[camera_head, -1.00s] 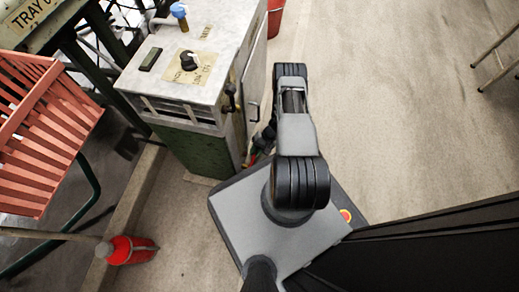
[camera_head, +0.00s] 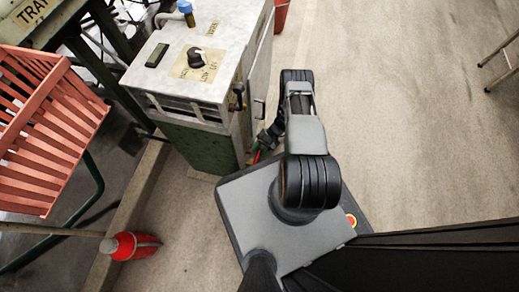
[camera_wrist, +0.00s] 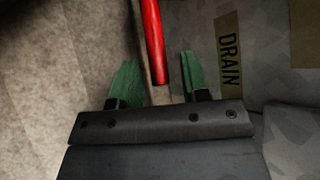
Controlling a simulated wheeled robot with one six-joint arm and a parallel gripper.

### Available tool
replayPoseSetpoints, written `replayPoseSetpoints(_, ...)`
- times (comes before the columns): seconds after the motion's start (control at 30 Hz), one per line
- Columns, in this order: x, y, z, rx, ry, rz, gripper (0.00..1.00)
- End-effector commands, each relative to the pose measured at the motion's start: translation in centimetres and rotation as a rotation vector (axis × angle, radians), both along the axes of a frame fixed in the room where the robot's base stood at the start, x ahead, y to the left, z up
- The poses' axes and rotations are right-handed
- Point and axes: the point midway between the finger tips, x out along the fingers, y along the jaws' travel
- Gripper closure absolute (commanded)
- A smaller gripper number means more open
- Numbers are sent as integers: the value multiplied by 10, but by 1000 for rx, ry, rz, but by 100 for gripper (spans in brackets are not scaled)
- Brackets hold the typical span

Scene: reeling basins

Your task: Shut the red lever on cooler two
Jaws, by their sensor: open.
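The red lever (camera_wrist: 152,35) shows in the wrist view as a long red bar running down from the top edge. Its lower end lies between the green fingertips of my gripper (camera_wrist: 157,75), which is open with a gap on both sides of the bar. I cannot tell whether the lever is deep between the fingers or just beyond them. A "DRAIN" label (camera_wrist: 229,52) is on the grey surface to the right. In the head view, a grey and green cabinet (camera_head: 203,153) stands left of my arm. My gripper is mostly hidden low beside its right side.
The cabinet's side has a dark handle (camera_head: 238,96); a dial (camera_head: 197,56) is on top. A red slatted rack (camera_head: 42,130) stands at left. A red extinguisher-like bottle (camera_head: 128,246) lies at lower left.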

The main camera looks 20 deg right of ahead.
Motion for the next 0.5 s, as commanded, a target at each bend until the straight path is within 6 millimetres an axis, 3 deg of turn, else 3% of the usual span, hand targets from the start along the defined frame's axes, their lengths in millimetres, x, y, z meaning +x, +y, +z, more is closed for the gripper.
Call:
replayPoseSetpoints(0.27,3,-11,11,1,-1,-2,58)
replayPoseSetpoints(0.5,13,-49,40,-1,-3,-3,58)
